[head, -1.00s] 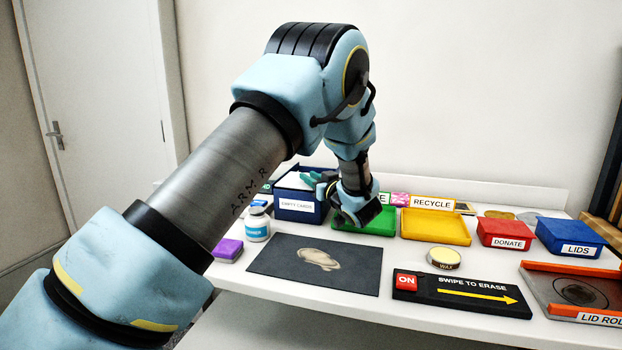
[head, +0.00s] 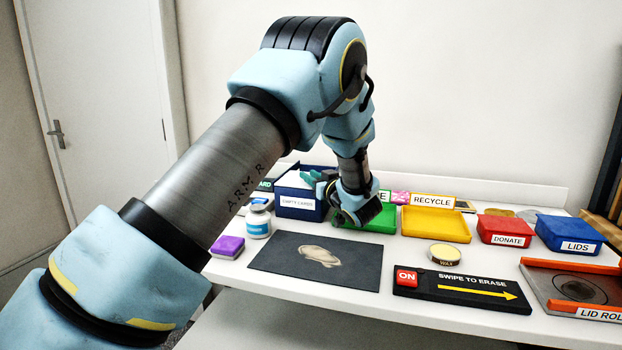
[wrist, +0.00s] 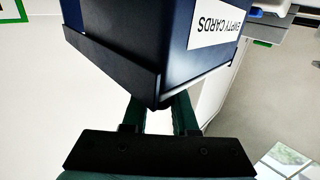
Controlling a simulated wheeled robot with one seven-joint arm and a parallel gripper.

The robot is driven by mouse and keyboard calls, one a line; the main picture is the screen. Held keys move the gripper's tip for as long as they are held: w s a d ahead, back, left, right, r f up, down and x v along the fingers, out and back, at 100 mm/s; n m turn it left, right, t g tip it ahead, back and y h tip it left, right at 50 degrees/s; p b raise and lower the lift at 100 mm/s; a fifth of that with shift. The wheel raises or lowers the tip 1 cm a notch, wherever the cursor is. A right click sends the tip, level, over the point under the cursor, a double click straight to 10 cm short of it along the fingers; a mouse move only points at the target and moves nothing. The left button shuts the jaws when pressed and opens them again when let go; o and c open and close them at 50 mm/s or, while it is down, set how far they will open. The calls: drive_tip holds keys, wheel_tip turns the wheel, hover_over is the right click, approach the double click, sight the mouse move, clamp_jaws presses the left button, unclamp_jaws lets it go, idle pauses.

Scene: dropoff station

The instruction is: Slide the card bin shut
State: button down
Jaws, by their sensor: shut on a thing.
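The card bin (head: 296,214) is a dark blue box with a white "EMPTY CARDS" label. It stands at the back left of the table in the head view, with white cards (head: 293,179) showing at its top. My gripper (head: 318,176) is at the bin's right side, with its teal fingers by the upper rim. In the wrist view the bin (wrist: 120,55) fills the upper middle. My gripper's two fingers (wrist: 167,114) run up to its lower corner and their tips are hidden behind it. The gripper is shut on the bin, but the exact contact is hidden.
A green tray (head: 375,220) sits right of the bin, beside my wrist. A yellow recycle tray (head: 436,225), a red donate box (head: 505,229) and a blue lids box (head: 569,234) follow to the right.

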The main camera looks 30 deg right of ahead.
drive_tip(key=c, duration=0.7)
unclamp_jaws()
drive_tip(key=shift+a, duration=0.1)
drive_tip(key=shift+s, duration=0.1)
drive_tip(key=s+b, duration=0.2)
drive_tip(key=s, duration=0.8)
drive_tip(key=shift+s, duration=0.4)
